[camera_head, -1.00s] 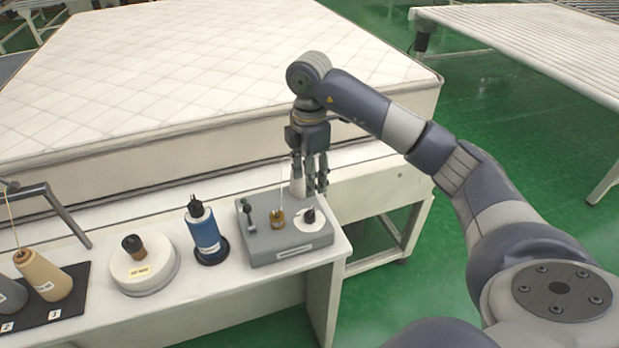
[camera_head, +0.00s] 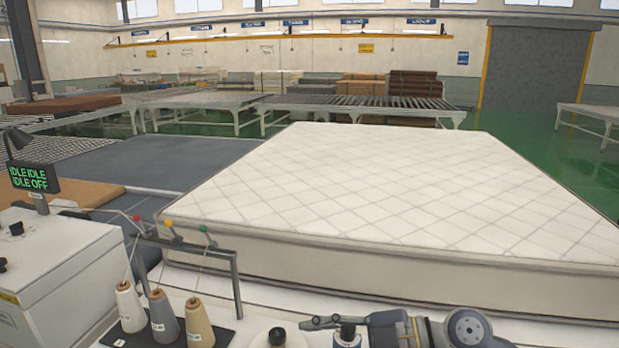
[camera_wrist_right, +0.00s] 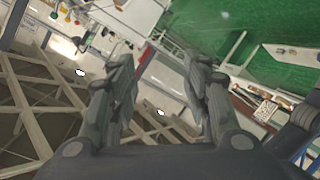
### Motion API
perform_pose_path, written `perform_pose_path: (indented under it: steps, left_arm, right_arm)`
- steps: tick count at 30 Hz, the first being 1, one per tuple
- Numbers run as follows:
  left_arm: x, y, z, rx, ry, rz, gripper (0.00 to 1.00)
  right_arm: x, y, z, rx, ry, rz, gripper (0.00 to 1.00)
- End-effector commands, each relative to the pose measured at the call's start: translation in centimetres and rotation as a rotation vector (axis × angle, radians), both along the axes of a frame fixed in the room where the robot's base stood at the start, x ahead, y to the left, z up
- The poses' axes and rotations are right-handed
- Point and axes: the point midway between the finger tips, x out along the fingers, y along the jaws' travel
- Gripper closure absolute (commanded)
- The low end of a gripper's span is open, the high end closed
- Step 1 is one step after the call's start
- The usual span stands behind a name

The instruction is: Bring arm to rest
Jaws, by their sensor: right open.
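My right arm (camera_head: 468,328) shows at the bottom edge of the head view. Its gripper (camera_head: 322,322) points left, in front of the mattress (camera_head: 400,190), over the white work table. In the right wrist view the two fingers of my right gripper (camera_wrist_right: 160,68) stand apart with nothing between them. The gripper is open and empty. The cream quilted mattress lies flat across the middle of the head view. My left gripper is out of view.
Several thread cones, one being a tan cone (camera_head: 199,322), stand on a black mat below a thread stand (camera_head: 237,285). A white machine (camera_head: 62,270) with an IDLE display (camera_head: 34,178) is at left. Roller conveyors (camera_head: 350,104) lie behind the mattress.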

Motion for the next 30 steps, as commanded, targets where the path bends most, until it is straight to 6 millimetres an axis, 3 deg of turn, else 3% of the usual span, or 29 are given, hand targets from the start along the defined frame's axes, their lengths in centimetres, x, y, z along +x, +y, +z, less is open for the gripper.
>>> perform_pose_path:
  steps: [3,6,10,14,17,20,23,26,30]
  left_arm:
    - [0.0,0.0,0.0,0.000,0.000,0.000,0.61]
    - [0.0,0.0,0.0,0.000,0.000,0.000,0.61]
    - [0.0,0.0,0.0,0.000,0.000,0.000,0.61]
    - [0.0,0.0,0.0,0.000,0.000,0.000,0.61]
    - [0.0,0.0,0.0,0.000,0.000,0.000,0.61]
    - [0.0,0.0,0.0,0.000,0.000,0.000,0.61]
    - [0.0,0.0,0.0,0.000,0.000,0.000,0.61]
    - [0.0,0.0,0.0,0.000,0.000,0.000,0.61]
    - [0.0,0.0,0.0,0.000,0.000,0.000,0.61]
  right_arm:
    - [-0.3,2.0,4.0,0.257,-0.071,-0.069,0.56]
    - [0.2,1.8,7.0,0.442,-0.118,-0.178,0.56]
    - [1.6,-0.4,9.7,0.638,-0.144,-0.379,0.56]
    - [3.3,-4.2,10.0,0.762,-0.127,-0.629,0.56]
    - [4.4,-7.7,8.5,0.804,-0.082,-0.838,0.56]
    - [4.9,-11.3,5.6,0.795,-0.010,-1.051,0.56]
    - [4.5,-14.6,1.6,0.736,0.088,-1.255,0.56]
    - [2.9,-17.3,-3.4,0.629,0.213,-1.436,0.56]
    - [-1.5,-19.7,-10.7,0.414,0.427,-1.624,0.56]
